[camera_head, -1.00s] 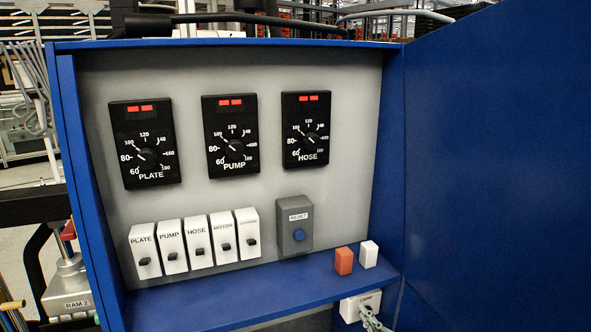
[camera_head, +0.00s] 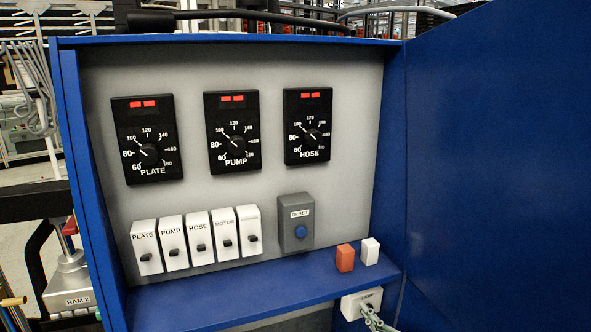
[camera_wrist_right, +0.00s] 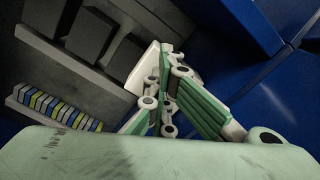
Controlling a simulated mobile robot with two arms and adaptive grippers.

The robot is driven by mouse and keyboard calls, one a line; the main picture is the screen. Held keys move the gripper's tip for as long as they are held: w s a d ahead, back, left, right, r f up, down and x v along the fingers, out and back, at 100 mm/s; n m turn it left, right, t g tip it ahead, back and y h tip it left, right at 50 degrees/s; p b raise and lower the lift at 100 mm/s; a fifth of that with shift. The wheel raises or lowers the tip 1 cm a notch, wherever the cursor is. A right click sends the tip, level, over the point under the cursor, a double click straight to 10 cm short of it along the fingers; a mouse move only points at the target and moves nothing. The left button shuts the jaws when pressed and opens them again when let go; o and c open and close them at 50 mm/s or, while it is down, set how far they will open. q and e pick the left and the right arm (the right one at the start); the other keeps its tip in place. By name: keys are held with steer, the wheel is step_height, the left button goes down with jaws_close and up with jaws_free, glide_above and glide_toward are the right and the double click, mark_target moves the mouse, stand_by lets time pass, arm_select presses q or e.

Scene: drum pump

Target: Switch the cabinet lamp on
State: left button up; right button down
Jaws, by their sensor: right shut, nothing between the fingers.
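A white switch box (camera_head: 353,303) is fixed below the blue shelf at the lower right of the cabinet. The small dark marking on its face is too small to read, so I cannot confirm it is the lamp switch. My right gripper (camera_head: 368,309) is shut and empty, with its green fingers at the front of this box, partly covering it. I cannot tell whether they touch. In the right wrist view the shut fingers (camera_wrist_right: 172,72) reach to the white box (camera_wrist_right: 143,70), which is partly hidden behind them. The left gripper is out of view.
Several white switches (camera_head: 198,240), a grey reset box (camera_head: 296,222) and three black dials (camera_head: 233,132) are on the grey panel. An orange block (camera_head: 345,258) and a white block (camera_head: 370,251) are on the shelf (camera_head: 230,297). A blue door (camera_head: 500,170) closes off the right.

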steer(key=shift+w+d+f, duration=0.1)
steer(key=shift+f, duration=0.05)
steer(key=shift+w+d, duration=0.35)
steer(key=shift+d, duration=0.2)
steer(key=shift+d, duration=0.2)
stand_by(0.5)
steer(key=shift+r, duration=0.2)
steer(key=shift+r+p, duration=0.3)
steer(key=shift+p, duration=0.4)
steer(key=v, duration=0.5)
steer(key=shift+s+r, duration=0.15)
steer(key=shift+s, duration=0.25)
